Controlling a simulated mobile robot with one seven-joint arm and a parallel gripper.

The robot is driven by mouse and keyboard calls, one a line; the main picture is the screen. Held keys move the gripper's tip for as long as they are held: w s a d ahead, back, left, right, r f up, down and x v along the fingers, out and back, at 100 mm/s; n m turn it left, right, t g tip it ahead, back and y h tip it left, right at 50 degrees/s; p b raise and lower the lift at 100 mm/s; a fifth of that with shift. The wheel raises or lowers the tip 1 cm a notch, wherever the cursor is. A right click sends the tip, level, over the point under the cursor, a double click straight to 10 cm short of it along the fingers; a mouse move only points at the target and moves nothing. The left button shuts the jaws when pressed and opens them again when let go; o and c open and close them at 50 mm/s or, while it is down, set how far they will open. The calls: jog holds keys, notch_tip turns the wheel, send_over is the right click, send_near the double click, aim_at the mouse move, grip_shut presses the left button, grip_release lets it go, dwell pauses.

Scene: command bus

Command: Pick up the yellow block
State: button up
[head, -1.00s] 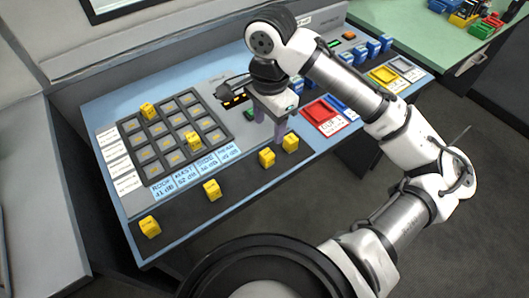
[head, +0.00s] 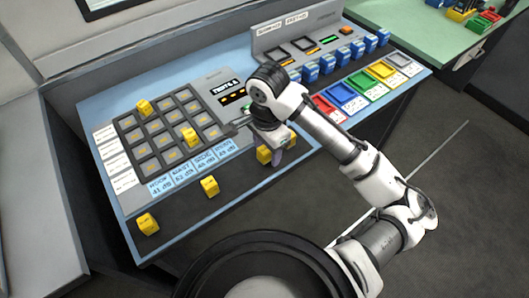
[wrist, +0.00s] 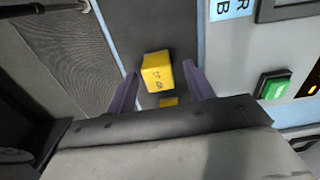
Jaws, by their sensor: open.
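In the wrist view my gripper (wrist: 159,70) is open. A yellow block (wrist: 157,73) with dark marks on its face shows between the finger tips, with a gap visible at its right. A second yellow patch (wrist: 169,102) shows closer to the palm, mostly cut off. In the head view my gripper (head: 276,157) is low over the front strip of the console, beside a yellow block (head: 263,155) that it partly covers. Other yellow blocks stand on the front strip (head: 209,186), at the near left corner (head: 148,223), and on the grid (head: 189,137), (head: 144,107).
The dark grid panel (head: 160,140) and blue label cards (head: 186,172) lie left of my gripper. Coloured trays (head: 341,94) and a row of blue blocks (head: 327,64) are to the right. The front strip is clear between the spaced blocks.

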jog(key=shift+c, duration=0.4)
jog(key=c, duration=1)
